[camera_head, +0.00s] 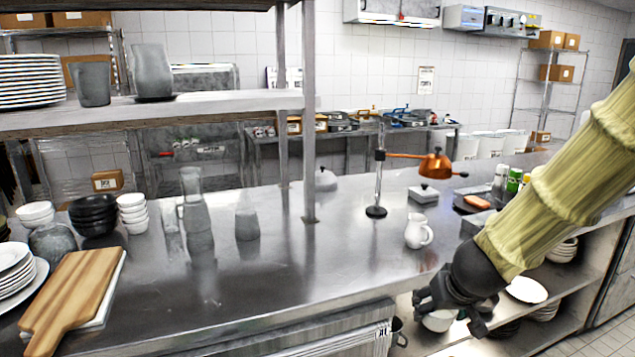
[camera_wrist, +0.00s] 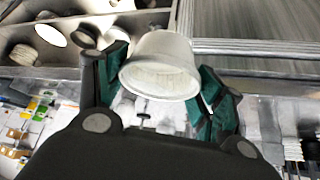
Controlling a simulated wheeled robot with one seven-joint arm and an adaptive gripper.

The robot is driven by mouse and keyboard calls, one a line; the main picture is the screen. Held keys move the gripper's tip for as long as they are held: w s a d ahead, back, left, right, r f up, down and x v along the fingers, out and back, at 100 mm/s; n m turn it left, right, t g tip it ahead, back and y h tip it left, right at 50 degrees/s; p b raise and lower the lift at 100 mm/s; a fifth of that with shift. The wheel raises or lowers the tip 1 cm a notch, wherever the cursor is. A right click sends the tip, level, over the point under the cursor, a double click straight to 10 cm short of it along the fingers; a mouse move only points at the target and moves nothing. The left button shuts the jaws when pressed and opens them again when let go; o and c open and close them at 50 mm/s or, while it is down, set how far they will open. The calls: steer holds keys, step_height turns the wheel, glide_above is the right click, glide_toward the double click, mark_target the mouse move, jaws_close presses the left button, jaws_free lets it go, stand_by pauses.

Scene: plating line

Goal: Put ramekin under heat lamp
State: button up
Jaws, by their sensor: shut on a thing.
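My gripper (camera_head: 462,308) is at the lower right of the head view, in front of the counter's edge and below its top. It is shut on a white ramekin (camera_head: 438,321), partly hidden by the fingers. In the wrist view the ramekin (camera_wrist: 160,66) sits between the two green-padded fingers (camera_wrist: 160,90). The heat lamp (camera_head: 436,164) has a copper-coloured shade on an arm from an upright post with a round dark base (camera_head: 376,211). It stands on the steel counter (camera_head: 330,250), farther back than my gripper. The counter under the shade looks bare.
A white pitcher (camera_head: 416,231) stands on the counter between my gripper and the lamp. A tray with bottles is at right. Shelf posts (camera_head: 309,120) rise left of the lamp. Open shelves with bowls and a plate (camera_head: 526,289) lie below.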

steer(key=shift+w+a+f, duration=0.2)
steer(key=shift+a+f, duration=0.05)
steer(key=shift+a+x, duration=0.25)
steer(key=shift+x, duration=0.7)
steer(key=shift+s+a+f, duration=0.1)
steer(key=shift+a+f, duration=0.05)
steer(key=shift+f, duration=0.3)
steer(key=w+a+f+p, duration=0.1)
steer(key=a+f, duration=0.2)
steer(key=f, duration=0.5)
steer(key=w+a+f, duration=0.2)
steer(key=a+f, duration=0.1)
steer(key=f, duration=0.4)
steer(key=s+f, duration=0.6)
steer(key=f, duration=0.2)
steer(key=shift+s+a+f+n, duration=0.2)
steer(key=shift+s+a+n, duration=0.1)
steer(key=shift+s, duration=0.05)
